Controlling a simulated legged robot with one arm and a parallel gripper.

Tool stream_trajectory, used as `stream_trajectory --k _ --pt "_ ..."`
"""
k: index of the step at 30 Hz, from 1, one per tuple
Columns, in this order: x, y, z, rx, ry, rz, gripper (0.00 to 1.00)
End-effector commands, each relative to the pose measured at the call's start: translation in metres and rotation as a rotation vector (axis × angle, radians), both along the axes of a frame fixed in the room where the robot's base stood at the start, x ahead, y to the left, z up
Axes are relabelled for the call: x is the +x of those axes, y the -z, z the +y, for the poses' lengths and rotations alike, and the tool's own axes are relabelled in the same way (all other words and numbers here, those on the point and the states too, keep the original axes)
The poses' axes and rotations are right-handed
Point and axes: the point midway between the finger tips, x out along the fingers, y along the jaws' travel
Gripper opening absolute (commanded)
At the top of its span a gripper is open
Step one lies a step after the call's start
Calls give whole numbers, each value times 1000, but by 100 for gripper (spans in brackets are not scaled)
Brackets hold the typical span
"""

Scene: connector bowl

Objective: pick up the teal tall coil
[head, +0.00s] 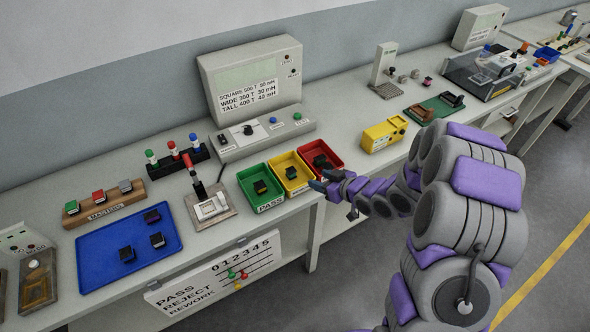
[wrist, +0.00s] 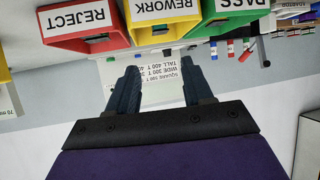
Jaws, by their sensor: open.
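No coil shows clearly as teal and tall at this size. Small dark coils sit on the blue tray (head: 92,268): one at the back (head: 151,216), one at the right (head: 157,240), one at the front (head: 127,254). Single dark coils also lie in the green PASS bin (head: 260,187), the yellow bin (head: 291,173) and the red bin (head: 320,160). My gripper (head: 318,180) is open and empty, near the front of the red bin. In the wrist view its two dark fingers (wrist: 160,75) stand apart with nothing between them.
A test fixture (head: 212,208) stands between tray and bins. A wooden board (head: 103,209) holds red, green and grey pieces. The meter box (head: 250,85) is behind. A yellow device (head: 384,134) stands right of the bins. A sign (head: 215,275) hangs at the bench front.

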Motion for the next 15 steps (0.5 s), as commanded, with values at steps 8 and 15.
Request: stream_trajectory --k 8,15 --pt "35 30 34 2 -2 1 51" --pt "58 47 57 -2 2 1 51"
